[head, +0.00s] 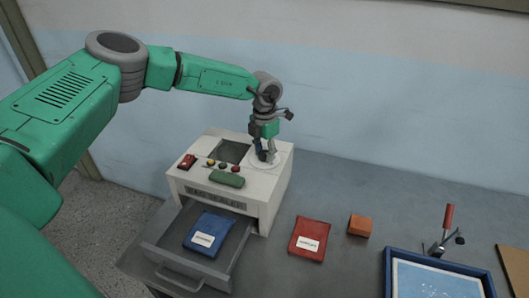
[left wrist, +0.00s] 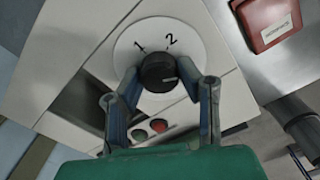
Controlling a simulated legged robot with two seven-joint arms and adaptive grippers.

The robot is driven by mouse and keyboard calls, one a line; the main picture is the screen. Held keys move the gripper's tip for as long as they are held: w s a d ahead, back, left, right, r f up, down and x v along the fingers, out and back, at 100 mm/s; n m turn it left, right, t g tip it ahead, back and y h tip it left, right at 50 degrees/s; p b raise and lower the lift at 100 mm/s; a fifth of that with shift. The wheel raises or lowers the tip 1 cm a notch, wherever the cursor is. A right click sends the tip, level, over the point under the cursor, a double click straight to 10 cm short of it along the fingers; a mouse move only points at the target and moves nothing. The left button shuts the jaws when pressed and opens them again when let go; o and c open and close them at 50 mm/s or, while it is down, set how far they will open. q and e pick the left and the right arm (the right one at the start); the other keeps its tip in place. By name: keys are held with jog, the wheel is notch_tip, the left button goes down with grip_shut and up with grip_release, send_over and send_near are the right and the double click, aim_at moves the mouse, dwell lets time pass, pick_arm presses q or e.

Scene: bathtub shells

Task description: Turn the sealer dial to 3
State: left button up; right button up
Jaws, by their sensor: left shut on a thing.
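The sealer (head: 237,207) is a white box on the grey table. Its black dial (left wrist: 158,72) sits on a round white plate (left wrist: 123,55). The numerals 1 and 2 show above the dial; no 3 is visible, and the right finger covers part of the plate. A pale mark on the dial points right, past the 2. My left gripper (head: 266,156) reaches down onto the plate from above. In the left wrist view its fingers (left wrist: 159,73) are shut on the dial from both sides. My right gripper is not in view.
The sealer's front drawer (head: 169,249) is pulled out, with a blue packet (head: 209,233) inside. Coloured buttons (head: 223,166) and a green bar (head: 227,179) are near the gripper. A red packet (head: 309,240), an orange block (head: 360,225) and a blue-rimmed tray (head: 389,270) lie to the right.

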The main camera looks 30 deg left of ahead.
aim_at(265, 150)
pick_arm(q)
jog(key=shift+w+r, duration=0.2)
jog(key=shift+w, duration=0.05)
dwell(0.3)
jog(key=o, duration=0.9)
jog(key=shift+o, duration=1.2)
jog(key=shift+f, duration=0.1)
jog(key=shift+w+a+f, duration=0.1)
jog(key=shift+f, duration=0.05)
jog(key=shift+r, duration=0.3)
notch_tip(265, 150, up, 11)
